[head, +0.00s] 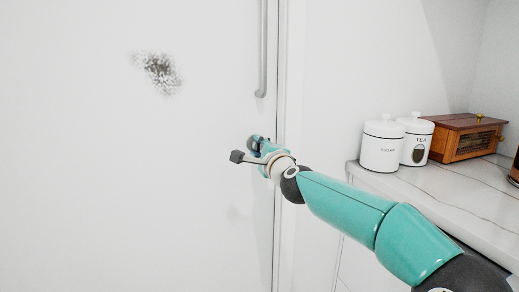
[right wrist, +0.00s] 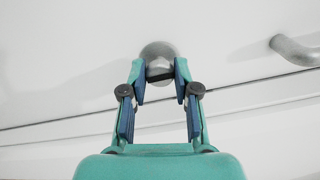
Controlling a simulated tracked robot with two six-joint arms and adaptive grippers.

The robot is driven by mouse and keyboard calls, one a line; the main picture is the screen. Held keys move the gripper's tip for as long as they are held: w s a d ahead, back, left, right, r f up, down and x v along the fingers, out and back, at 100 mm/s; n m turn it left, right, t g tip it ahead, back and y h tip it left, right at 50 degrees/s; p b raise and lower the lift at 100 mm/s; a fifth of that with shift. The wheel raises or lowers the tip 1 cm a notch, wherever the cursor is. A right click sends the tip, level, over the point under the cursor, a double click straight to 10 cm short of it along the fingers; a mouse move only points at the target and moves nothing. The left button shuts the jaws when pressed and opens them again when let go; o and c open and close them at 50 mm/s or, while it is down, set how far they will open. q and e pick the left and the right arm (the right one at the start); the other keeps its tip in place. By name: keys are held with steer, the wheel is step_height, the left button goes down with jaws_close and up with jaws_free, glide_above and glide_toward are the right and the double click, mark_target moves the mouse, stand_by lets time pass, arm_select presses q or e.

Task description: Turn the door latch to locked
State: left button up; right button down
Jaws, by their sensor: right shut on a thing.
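The door latch (right wrist: 158,50) is a round grey metal knob on the white door (head: 180,200), near the door's right edge and below the long handle. In the right wrist view my right gripper (right wrist: 160,78) is shut on the latch, with one finger on each side and a dark bar between the fingertips. In the head view the right gripper (head: 258,146) reaches the latch from the right, and it partly hides the latch. The latch's exact turn angle is hard to tell. My left gripper is not in view.
A long vertical grey handle (head: 262,50) is above the latch; its end also shows in the right wrist view (right wrist: 294,50). At right, a marble counter (head: 440,190) holds two white canisters (head: 381,146) and a wooden box (head: 465,138). A dark speckled patch (head: 158,70) marks the door.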

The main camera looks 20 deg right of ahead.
steer(key=shift+d+f, duration=0.1)
steer(key=shift+f, duration=0.25)
steer(key=c, duration=0.9)
jaws_free()
steer(key=shift+d, duration=0.1)
steer(key=shift+o, duration=0.2)
steer(key=shift+r, duration=0.15)
steer(key=s, duration=1.2)
steer(key=shift+a, duration=0.35)
